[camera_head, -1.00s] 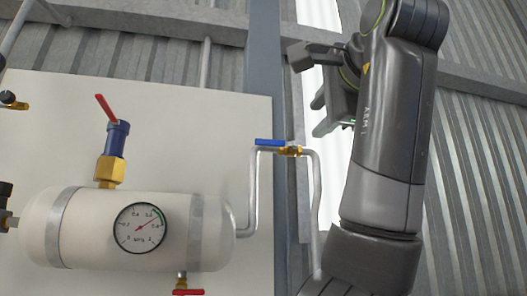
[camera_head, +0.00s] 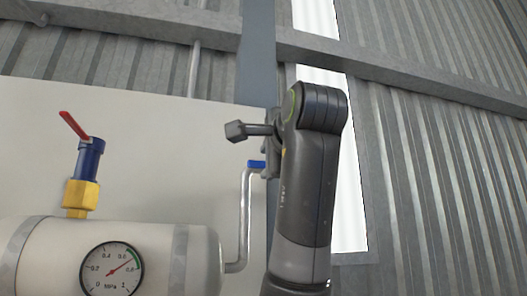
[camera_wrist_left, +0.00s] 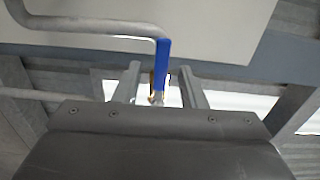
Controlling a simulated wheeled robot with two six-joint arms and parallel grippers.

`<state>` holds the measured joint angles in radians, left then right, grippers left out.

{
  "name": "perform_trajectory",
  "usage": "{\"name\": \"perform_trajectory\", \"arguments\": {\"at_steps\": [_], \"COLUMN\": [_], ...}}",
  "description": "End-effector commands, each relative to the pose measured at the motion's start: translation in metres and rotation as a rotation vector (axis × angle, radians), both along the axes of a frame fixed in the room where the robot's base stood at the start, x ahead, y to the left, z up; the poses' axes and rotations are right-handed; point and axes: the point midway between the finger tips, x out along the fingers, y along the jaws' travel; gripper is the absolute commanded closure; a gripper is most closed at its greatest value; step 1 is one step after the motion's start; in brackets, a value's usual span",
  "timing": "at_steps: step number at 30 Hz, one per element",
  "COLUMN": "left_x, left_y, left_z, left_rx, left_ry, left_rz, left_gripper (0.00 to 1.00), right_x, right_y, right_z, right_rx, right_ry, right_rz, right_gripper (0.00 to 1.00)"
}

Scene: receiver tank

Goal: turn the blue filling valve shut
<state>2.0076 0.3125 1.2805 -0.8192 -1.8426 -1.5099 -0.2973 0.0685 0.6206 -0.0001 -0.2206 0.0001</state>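The blue filling valve has a blue lever handle (camera_head: 256,164) at the top of a grey pipe (camera_head: 245,220), right of the tank. In the head view my left arm hides its brass body and most of the handle. In the left wrist view the blue handle (camera_wrist_left: 163,62) lies lengthwise between the two fingers of my left gripper (camera_wrist_left: 160,76), with a bit of brass showing behind it. The fingers are apart, with a gap on each side of the handle. In the head view the left gripper is mostly hidden behind its own wrist. My right gripper is not in view.
The white tank (camera_head: 190,262) with a pressure gauge (camera_head: 112,270) is at the lower left. A blue and brass valve with a red lever (camera_head: 75,125) stands on it. A pale panel (camera_head: 160,130) is behind; a grey post (camera_head: 257,60) and corrugated wall lie beyond.

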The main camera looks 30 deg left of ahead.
Motion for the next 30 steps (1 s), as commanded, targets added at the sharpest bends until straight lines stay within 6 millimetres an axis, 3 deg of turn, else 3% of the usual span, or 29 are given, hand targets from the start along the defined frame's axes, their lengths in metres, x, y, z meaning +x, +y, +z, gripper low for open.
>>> {"name": "perform_trajectory", "arguments": {"at_steps": [1,7,18,27,30], "left_x": [0.006,0.019,0.022,0.022,0.022], "left_y": [0.008,0.023,0.026,0.026,0.026], "left_z": [0.004,0.002,0.0,0.0,0.0], "left_rx": [0.0,-0.001,0.0,0.0,0.0], "left_ry": [0.0,-0.001,-0.001,-0.001,-0.001], "left_rz": [0.003,0.001,-0.001,0.0,0.0], "left_gripper": [0.63,0.63,0.63,1.0,1.0], "right_x": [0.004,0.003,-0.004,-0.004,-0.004], "right_y": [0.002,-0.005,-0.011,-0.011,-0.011], "right_z": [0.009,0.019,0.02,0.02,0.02], "right_rx": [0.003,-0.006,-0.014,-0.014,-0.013], "right_ry": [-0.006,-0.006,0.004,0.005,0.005], "right_rz": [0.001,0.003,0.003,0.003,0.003], "right_gripper": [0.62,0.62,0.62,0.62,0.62]}}
